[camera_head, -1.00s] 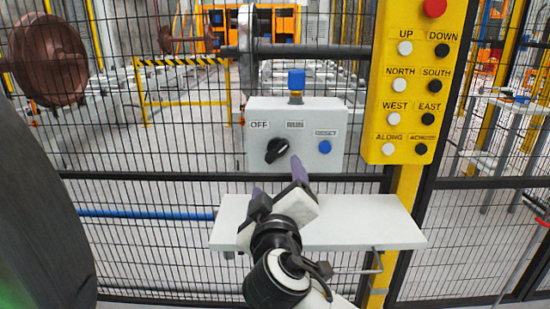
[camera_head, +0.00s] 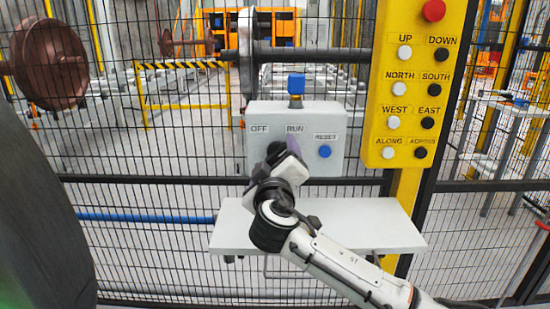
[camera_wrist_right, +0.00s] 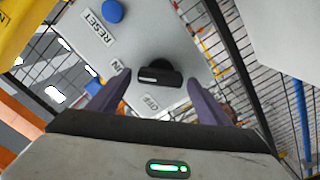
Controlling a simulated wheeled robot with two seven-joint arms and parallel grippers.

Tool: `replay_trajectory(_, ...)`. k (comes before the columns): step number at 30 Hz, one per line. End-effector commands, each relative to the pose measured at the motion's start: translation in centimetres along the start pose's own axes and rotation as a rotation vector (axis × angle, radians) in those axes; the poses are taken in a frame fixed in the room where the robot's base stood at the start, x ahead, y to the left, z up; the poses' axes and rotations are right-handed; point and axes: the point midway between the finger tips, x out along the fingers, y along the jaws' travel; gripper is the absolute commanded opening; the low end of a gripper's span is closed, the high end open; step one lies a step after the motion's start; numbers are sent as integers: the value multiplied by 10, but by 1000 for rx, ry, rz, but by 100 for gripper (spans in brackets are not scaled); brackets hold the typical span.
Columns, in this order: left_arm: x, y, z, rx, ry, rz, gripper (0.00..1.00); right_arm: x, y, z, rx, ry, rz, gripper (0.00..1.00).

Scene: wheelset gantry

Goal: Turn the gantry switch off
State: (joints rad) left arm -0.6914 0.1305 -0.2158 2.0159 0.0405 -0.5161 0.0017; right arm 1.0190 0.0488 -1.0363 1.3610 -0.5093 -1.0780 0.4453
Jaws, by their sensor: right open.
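The gantry switch (camera_wrist_right: 160,76) is a black rotary knob on a light grey control box (camera_head: 255,112) with OFF, RUN and RESET labels. In the head view my right gripper (camera_head: 284,150) is in front of the knob and hides most of it. In the right wrist view the knob lies between and beyond the two purple fingers of the open right gripper (camera_wrist_right: 159,88). The white mark on the knob is at its left end, near the RUN label (camera_wrist_right: 117,67). Contact cannot be told. My left gripper is not in view.
A blue RESET button (camera_head: 325,151) is right of the knob, and a blue part (camera_head: 296,84) tops the box. A yellow button panel (camera_head: 376,135) stands at the right. A white shelf (camera_head: 365,225) is below the box. Black mesh fencing (camera_head: 150,183) runs behind.

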Motion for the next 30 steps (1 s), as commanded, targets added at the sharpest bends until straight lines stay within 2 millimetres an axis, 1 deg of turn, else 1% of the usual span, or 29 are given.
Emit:
replay_trajectory(5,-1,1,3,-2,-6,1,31,0,0,0,0,1,0,72)
replay_trajectory(12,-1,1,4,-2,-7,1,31,0,0,0,0,0,-1,31)
replay_trajectory(17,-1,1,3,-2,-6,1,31,0,0,0,-5,0,-1,31)
replay_trajectory(22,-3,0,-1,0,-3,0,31,0,0,0,-43,-1,-2,31)
replay_trajectory(26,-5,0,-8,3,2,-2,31,0,0,0,-107,-1,-2,31)
replay_trajectory(30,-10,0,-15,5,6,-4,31,0,0,-1,-209,-2,-1,31)
